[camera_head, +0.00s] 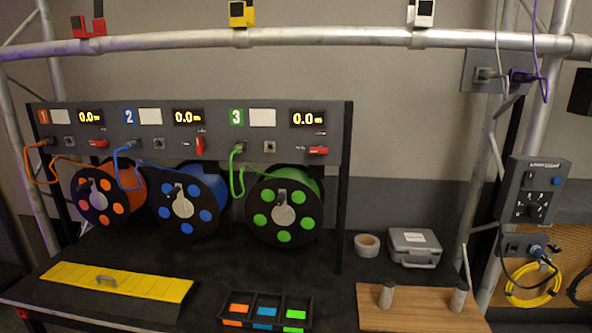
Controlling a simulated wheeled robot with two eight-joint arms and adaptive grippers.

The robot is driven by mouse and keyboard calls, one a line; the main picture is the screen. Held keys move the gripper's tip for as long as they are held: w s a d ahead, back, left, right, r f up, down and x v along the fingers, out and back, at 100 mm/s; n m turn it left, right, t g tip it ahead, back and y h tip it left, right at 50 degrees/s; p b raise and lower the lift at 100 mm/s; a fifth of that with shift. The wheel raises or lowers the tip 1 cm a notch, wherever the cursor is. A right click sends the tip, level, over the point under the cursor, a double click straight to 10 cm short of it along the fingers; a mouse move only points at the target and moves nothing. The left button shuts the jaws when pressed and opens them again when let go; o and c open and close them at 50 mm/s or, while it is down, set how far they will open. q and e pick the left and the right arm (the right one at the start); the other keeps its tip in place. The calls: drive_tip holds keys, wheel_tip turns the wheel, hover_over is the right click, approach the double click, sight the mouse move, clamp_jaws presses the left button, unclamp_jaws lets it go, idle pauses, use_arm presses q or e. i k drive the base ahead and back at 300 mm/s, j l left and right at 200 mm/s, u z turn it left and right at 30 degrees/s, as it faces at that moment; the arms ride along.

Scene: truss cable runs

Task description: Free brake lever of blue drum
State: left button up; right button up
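The blue drum (208,182) is the middle of three cable drums under the grey control panel (222,136). It has a black front flange with blue dots and a pale hub. The red lever (200,146) in the blue section, numbered 2, stands upright below the 0.0 display (188,117). The red levers of the orange section (98,143) and the green section (317,150) lie roughly level. A blue cable (123,160) runs from a plug on the panel towards the blue drum. Neither of my grippers is in view.
The orange drum (106,196) and green drum (286,206) flank the blue one. In front lie a yellow plate with a handle (117,282), a tray with coloured compartments (250,312) and a wooden board (422,310). Tape (367,245) and a grey case (414,247) stand right.

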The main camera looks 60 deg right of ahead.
sight(200, 143)
drive_tip(key=z, duration=1.8)
